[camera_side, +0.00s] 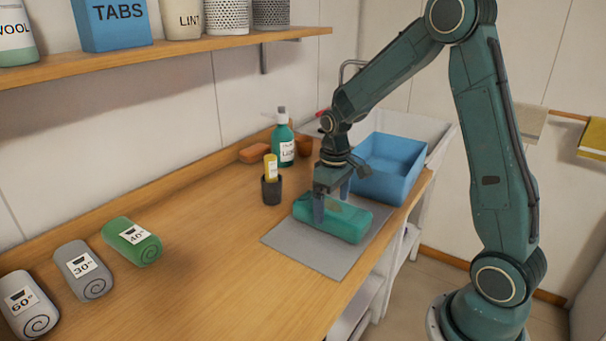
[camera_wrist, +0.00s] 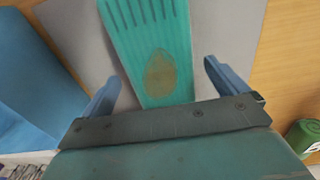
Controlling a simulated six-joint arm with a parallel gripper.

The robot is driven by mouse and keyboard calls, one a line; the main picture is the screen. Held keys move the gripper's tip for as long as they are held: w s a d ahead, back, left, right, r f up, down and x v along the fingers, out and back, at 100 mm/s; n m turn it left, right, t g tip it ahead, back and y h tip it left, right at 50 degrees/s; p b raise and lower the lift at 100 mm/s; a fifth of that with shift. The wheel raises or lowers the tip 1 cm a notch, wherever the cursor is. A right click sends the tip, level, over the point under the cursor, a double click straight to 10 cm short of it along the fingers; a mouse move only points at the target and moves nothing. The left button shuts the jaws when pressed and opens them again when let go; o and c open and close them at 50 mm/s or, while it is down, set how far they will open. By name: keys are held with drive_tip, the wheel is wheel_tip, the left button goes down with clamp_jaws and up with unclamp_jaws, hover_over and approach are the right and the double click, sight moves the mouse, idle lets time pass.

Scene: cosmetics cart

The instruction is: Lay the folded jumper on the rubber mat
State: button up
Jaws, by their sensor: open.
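The folded jumper (camera_side: 340,221) is a teal bundle lying on the grey rubber mat (camera_side: 293,252) in the side view. In the wrist view the jumper (camera_wrist: 152,45) shows ribbed lines at its far end and a brownish oval patch nearer me. The mat (camera_wrist: 225,30) spreads on both sides of it. My gripper (camera_side: 332,203) is low over the jumper, with a finger in front of it in the side view. In the wrist view my gripper (camera_wrist: 160,85) is open, with one blue finger on each side of the jumper and visible gaps between.
A blue bin (camera_side: 392,165) stands just behind the mat. Rolled towels (camera_side: 132,241) lie at left. Counter between is clear.

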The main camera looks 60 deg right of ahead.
sight(332, 207)
wheel_tip(332, 207, up, 9)
drive_tip(key=shift+f, duration=0.15)
idle(0.8)
drive_tip(key=s+a+r+t, duration=0.2)
drive_tip(key=s+a+r, duration=0.2)
drive_tip(key=s, duration=0.5)
drive_tip(key=s+a+r+t, duration=0.3)
drive_tip(key=s+a+r, duration=0.1)
drive_tip(key=s+a, duration=0.4)
drive_tip(key=shift+s+t, duration=0.3)
drive_tip(key=shift+s, duration=0.8)
